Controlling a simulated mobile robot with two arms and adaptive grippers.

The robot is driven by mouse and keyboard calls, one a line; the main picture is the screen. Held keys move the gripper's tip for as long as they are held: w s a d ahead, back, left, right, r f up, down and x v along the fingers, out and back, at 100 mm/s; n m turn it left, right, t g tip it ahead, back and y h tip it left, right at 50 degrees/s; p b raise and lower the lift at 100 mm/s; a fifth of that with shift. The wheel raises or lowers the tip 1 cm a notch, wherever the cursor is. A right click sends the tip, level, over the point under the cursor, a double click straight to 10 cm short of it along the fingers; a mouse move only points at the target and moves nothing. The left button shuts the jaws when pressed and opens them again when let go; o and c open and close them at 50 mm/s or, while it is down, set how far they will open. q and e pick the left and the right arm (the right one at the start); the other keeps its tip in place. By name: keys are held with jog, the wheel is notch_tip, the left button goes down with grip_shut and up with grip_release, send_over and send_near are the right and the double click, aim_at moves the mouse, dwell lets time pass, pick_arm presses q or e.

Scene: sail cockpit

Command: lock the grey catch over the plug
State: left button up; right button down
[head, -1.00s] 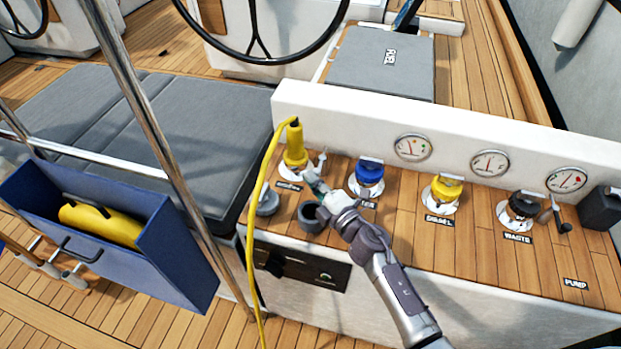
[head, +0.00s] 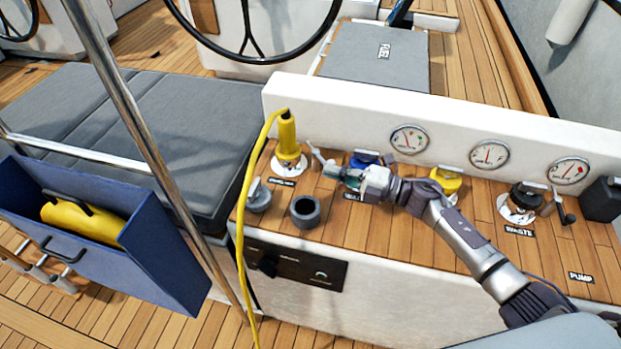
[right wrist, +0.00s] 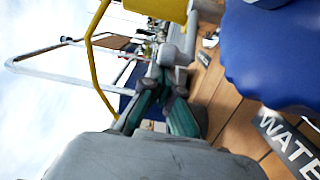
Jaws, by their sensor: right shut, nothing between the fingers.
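The yellow plug (head: 287,132) stands upright in a round metal socket on the wooden console, with a yellow cable from its top. The grey catch (head: 318,155) stands up at a slant just right of the plug, apart from its body in the head view. My right gripper (head: 332,171) is shut and empty, close to the right of the catch. In the right wrist view its green fingers (right wrist: 163,92) point toward the grey catch (right wrist: 174,57), with the plug (right wrist: 158,8) beyond. Whether they touch the catch cannot be told. My left gripper is not in view.
A blue cap (head: 364,159) is partly hidden behind my right gripper. A grey cup (head: 305,211) and a grey round cap (head: 258,197) sit in front of the plug. The yellow cap (head: 447,180) is behind my arm. The white gauge panel (head: 345,118) rises behind.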

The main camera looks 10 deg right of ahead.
jog(key=shift+w+d+b, duration=0.15)
jog(key=shift+d+b, duration=0.2)
jog(key=shift+d, duration=0.25)
jog(key=shift+w+d+b, duration=0.4)
jog(key=shift+d+b, duration=0.05)
jog(key=shift+d, duration=0.25)
jog(key=shift+d, duration=0.1)
jog(key=shift+s+d, duration=0.15)
jog(key=shift+d, duration=0.1)
jog(key=v, duration=0.7)
jog(key=shift+r, duration=0.1)
